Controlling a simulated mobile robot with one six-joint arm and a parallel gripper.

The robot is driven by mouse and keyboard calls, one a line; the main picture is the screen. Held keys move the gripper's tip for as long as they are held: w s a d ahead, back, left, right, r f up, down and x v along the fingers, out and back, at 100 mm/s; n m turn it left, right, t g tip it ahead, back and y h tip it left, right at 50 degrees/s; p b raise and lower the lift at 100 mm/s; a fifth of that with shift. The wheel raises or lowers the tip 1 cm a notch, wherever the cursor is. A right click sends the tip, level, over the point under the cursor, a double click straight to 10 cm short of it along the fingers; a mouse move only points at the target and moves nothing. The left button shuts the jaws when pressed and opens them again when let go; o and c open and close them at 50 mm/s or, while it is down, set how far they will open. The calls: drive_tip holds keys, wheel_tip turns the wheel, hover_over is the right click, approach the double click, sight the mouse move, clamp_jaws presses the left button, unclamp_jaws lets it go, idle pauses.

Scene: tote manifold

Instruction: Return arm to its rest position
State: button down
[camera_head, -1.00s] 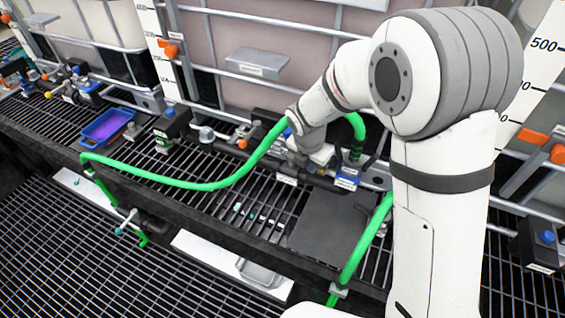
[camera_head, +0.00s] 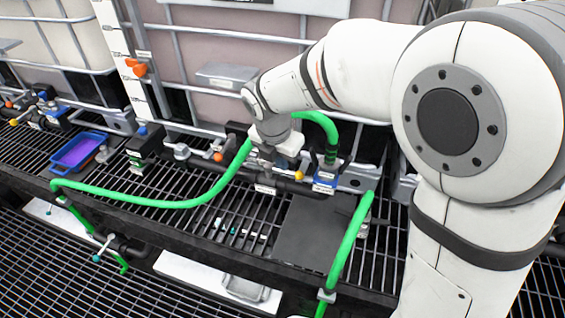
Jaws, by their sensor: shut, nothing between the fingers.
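My white arm rises at the right and reaches left across the view. Its wrist points down over the grated shelf (camera_head: 150,215), in front of a caged tote (camera_head: 190,60). My gripper (camera_head: 270,165) is at the end of the wrist, small and partly hidden by the wrist and the green hose (camera_head: 200,203). It appears shut, with nothing seen held in it. It is close to the pipe fittings and a blue-labelled valve block (camera_head: 325,181). I cannot tell whether it touches the hose or pipe.
The green hose runs along the shelf and arches behind my wrist. Another green hose length (camera_head: 348,245) drops over the shelf edge. A blue tray with purple liquid (camera_head: 80,151) sits at the left. A dark flat plate (camera_head: 312,232) lies right of centre. Valves and pipes line the tote fronts.

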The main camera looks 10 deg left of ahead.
drive_tip(key=shift+d, duration=0.1)
drive_tip(key=s+d+r+m, duration=0.2)
drive_tip(key=s+d+m, duration=0.3)
drive_tip(key=d+m, duration=0.3)
drive_tip(key=s+d+r+m, duration=0.2)
drive_tip(key=s+d+m, duration=0.3)
drive_tip(key=d+m, duration=0.4)
drive_tip(key=s+d+r+m+t, duration=0.1)
drive_tip(key=s+d+r+m, duration=0.1)
drive_tip(key=s+d+m, duration=0.3)
drive_tip(key=d+m, duration=0.4)
drive_tip(key=m, duration=0.6)
drive_tip(key=shift+y, duration=0.4)
drive_tip(key=shift+a+r, duration=0.1)
